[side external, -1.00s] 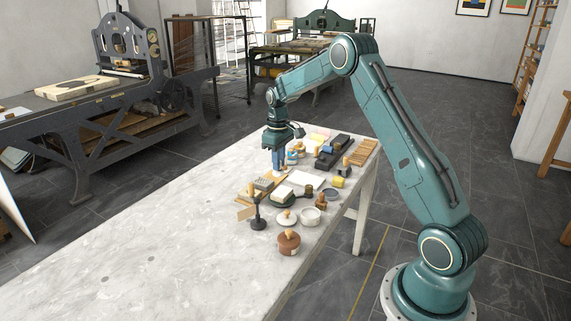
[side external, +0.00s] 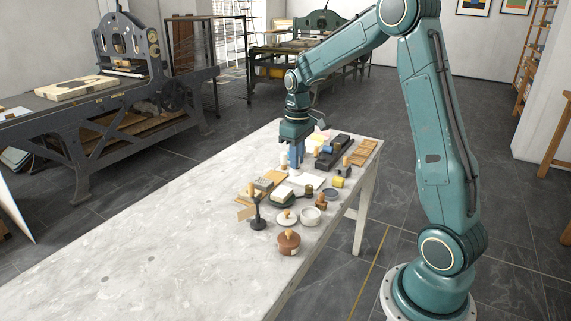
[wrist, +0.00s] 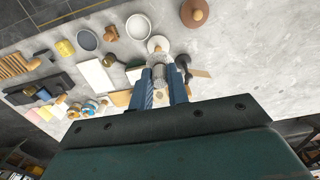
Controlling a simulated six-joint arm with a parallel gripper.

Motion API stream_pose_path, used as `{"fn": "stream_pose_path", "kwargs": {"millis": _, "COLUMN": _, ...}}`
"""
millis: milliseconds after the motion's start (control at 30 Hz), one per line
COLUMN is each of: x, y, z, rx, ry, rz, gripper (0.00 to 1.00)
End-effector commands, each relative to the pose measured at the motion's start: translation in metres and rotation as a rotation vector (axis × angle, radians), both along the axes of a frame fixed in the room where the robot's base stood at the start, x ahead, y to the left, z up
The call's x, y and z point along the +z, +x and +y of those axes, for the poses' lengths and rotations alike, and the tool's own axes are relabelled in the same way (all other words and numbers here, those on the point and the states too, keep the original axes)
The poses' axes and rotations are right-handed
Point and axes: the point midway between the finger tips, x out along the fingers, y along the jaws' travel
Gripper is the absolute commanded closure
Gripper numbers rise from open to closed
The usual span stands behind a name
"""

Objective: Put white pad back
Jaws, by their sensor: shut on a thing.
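My gripper (side external: 295,164) points down above the far half of the marble table, its two blue fingers close together. In the wrist view the fingers (wrist: 161,78) frame a small pale, ribbed-looking thing (wrist: 159,74); its full shape is hidden. I cannot tell for certain whether this is the white pad. A white round pad with a wooden knob (side external: 286,217) rests on the table nearer the front, apart from my gripper; it also shows in the wrist view (wrist: 158,45). A flat white slab (wrist: 95,76) lies among the tools.
A brown knobbed pad (side external: 289,242), a black-handled tool (side external: 257,217) and a pale bowl (side external: 310,216) stand near the front edge. A dark long block (side external: 334,150) and wooden pieces (side external: 363,151) lie at the far right. The table's left side (side external: 150,240) is clear.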

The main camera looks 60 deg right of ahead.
Motion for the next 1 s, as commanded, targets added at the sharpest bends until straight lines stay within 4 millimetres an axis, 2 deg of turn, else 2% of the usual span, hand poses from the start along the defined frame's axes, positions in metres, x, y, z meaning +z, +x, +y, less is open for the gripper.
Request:
{"fn": "stream_pose_path", "kwargs": {"millis": 200, "x": 0.009, "y": -0.024, "z": 0.014, "rx": 0.0, "ry": 0.0, "rz": -0.001, "gripper": 1.0}}
{"fn": "stream_pose_path", "kwargs": {"millis": 567, "x": 0.009, "y": -0.03, "z": 0.018, "rx": 0.0, "ry": 0.0, "rz": 0.001, "gripper": 1.0}}
{"fn": "stream_pose_path", "kwargs": {"millis": 767, "x": -0.007, "y": -0.031, "z": 0.018, "rx": 0.0, "ry": 0.002, "rz": 0.003, "gripper": 1.0}}
{"fn": "stream_pose_path", "kwargs": {"millis": 1000, "x": -0.049, "y": -0.031, "z": 0.019, "rx": 0.0, "ry": 0.003, "rz": 0.005, "gripper": 1.0}}
